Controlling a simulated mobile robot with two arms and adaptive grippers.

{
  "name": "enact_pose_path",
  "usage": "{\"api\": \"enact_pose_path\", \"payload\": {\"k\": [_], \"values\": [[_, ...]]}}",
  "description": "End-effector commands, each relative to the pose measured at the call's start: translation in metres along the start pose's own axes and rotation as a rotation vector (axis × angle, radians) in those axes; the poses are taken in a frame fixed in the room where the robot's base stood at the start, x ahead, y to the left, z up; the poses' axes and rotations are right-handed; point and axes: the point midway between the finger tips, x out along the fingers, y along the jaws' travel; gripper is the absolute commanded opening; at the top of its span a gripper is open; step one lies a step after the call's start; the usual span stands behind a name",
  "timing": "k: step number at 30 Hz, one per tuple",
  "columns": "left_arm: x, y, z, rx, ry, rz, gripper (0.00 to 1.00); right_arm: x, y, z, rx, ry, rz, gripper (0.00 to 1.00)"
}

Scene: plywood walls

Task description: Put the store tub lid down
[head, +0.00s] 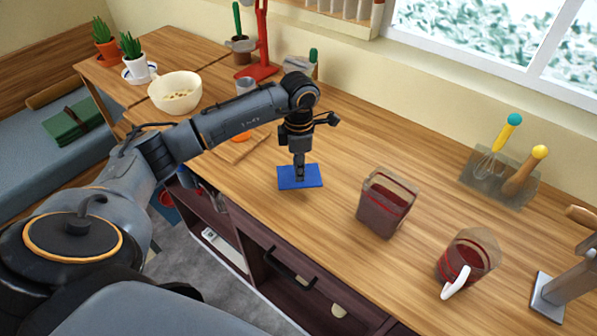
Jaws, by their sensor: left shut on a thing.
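The store tub lid (314,179) is a flat blue rectangle at the middle of the wooden counter in the head view. My left gripper (299,175) points straight down over it and is shut on it near its middle. The lid looks level and lies at or just above the counter; I cannot tell if it touches. To its right stands a clear tub (385,203) with dark red contents and an open top. My right gripper is not in view.
A clear jug (467,260) with red contents and a white handle stands at the right. A cream bowl (176,92), a wooden board (240,149) and potted cacti (135,60) are at the left. Utensils (503,165) stand by the wall. Counter around the lid is clear.

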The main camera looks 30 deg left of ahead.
Motion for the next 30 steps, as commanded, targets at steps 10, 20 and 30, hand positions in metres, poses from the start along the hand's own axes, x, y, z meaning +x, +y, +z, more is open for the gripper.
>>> {"api": "enact_pose_path", "payload": {"k": [10,20,30], "values": [[0.035,0.004,0.0,0.0,0.0,-0.001,0.0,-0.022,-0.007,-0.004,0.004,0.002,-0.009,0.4],[0.04,0.005,0.0,0.0,0.0,0.0,0.0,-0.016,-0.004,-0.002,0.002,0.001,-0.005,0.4],[0.039,0.005,0.0,-0.001,0.001,0.0,0.46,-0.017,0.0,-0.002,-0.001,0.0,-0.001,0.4]]}}
